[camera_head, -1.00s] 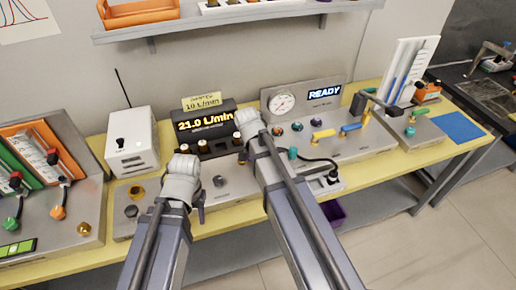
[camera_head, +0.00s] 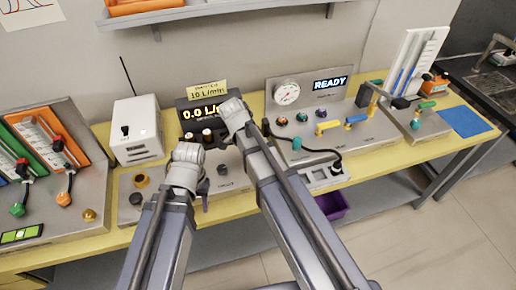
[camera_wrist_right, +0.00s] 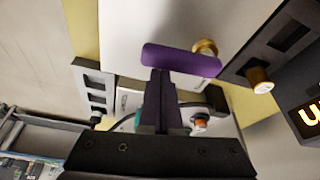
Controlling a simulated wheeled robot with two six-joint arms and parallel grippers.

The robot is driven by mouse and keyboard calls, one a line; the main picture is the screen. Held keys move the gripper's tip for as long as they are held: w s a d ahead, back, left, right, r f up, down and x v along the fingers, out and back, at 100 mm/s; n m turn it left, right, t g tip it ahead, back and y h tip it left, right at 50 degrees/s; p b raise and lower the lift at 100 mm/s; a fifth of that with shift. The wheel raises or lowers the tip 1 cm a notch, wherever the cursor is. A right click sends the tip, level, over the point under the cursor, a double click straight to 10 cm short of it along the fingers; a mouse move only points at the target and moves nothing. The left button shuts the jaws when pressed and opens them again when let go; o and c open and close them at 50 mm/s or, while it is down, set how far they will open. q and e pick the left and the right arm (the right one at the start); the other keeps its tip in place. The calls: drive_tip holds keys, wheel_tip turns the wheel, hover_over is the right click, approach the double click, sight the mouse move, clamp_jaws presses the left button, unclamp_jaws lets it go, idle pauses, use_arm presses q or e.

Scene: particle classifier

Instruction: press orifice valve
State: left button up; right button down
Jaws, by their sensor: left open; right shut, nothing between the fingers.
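The grey flow panel (camera_head: 235,180) with dark round knobs runs along the bench under my arms. Its display (camera_head: 203,111) reads about 0.0 L/min, partly covered. My left gripper (camera_head: 204,199) is open over the panel's front, mostly behind its own wrist. My right gripper (camera_wrist_right: 160,76) is shut and empty in the right wrist view; in the head view its wrist covers it. Its tips are at a purple bar (camera_wrist_right: 182,60), beside a brass knob (camera_wrist_right: 206,48); I cannot tell if they touch. Which part is the orifice valve is not clear.
A white box (camera_head: 136,130) stands behind the panel on the left. A tilted rack (camera_head: 55,165) with levers is at far left. A blue mat (camera_head: 466,121) lies at the right.

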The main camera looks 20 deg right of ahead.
drive_tip(key=shift+s+a, duration=0.1)
drive_tip(key=shift+a, duration=0.15)
drive_tip(key=shift+d, duration=0.15)
idle(0.5)
drive_tip(key=shift+d, duration=0.6)
use_arm(q)
drive_tip(key=shift+d, duration=0.15)
use_arm(e)
drive_tip(key=d, duration=0.2)
drive_tip(key=shift+d, duration=0.35)
use_arm(q)
wheel_tip(320, 180, up, 10)
drive_tip(key=p, duration=0.9)
drive_tip(key=shift+f, duration=0.25)
use_arm(e)
drive_tip(key=w+v, duration=0.1)
drive_tip(key=v, duration=0.9)
drive_tip(key=shift+a, duration=0.15)
